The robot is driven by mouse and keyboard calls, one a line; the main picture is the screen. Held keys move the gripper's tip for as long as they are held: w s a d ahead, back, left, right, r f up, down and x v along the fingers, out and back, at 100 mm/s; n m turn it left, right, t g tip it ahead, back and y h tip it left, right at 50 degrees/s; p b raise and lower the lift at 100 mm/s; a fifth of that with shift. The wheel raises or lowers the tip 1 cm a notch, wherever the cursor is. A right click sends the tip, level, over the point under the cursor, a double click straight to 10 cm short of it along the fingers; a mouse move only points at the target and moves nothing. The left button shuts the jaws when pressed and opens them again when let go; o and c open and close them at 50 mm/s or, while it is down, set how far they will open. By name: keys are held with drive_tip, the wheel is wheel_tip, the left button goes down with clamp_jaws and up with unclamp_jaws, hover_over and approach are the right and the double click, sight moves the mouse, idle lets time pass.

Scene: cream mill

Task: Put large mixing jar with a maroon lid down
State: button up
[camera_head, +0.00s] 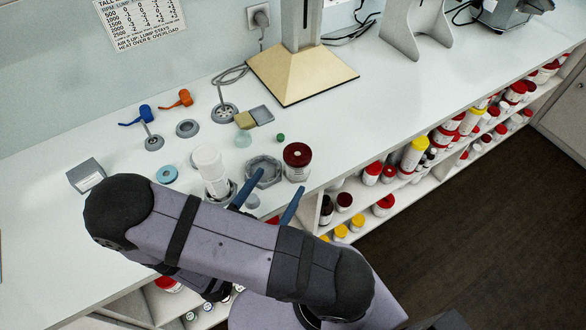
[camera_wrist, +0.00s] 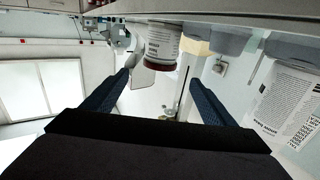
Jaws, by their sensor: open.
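The large mixing jar with a maroon lid (camera_head: 297,158) stands upright on the white counter near its front edge. In the wrist view, which is upside down, the jar (camera_wrist: 163,42) shows its labelled side and its maroon lid, ahead of the fingers. My gripper (camera_head: 280,180) is open, with its two blue fingers pointing toward the jar from the front. In the wrist view my gripper (camera_wrist: 160,78) has nothing held between its fingers. The fingertips look just short of the jar, though the exact gap is hard to tell.
A grey ring-shaped holder (camera_head: 263,172) sits close left of the jar, and a white canister (camera_head: 211,166) stands farther left. A beige-based stand (camera_head: 302,75) is behind. Shelves of lidded jars (camera_head: 417,153) lie below the counter edge. The counter (camera_head: 390,95) right of the jar is clear.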

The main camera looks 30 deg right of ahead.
sight(290, 165)
drive_tip(key=w+d+y+p, duration=0.1)
drive_tip(key=d, duration=0.1)
drive_tip(key=w+d+g+y+p, duration=0.1)
drive_tip(key=d, duration=0.1)
drive_tip(key=w+d+y+p, duration=0.1)
drive_tip(key=w+d, duration=0.1)
drive_tip(key=shift+d+f+g, duration=0.1)
drive_tip(key=shift+d+g, duration=0.1)
drive_tip(key=shift+g, duration=0.2)
drive_tip(key=shift+w+d+f+y, duration=0.1)
drive_tip(key=shift+w+d+y, duration=0.2)
drive_tip(key=shift+d+y, duration=0.15)
drive_tip(key=shift+d, duration=0.1)
drive_tip(key=shift+p+x, duration=1.65)
drive_tip(key=shift+x, duration=1.35)
drive_tip(key=shift+w+d+f, duration=0.25)
drive_tip(key=shift+d+f, duration=0.15)
drive_tip(key=shift+d, duration=0.1)
drive_tip(key=c, duration=1.3)
drive_tip(key=shift+r, duration=0.2)
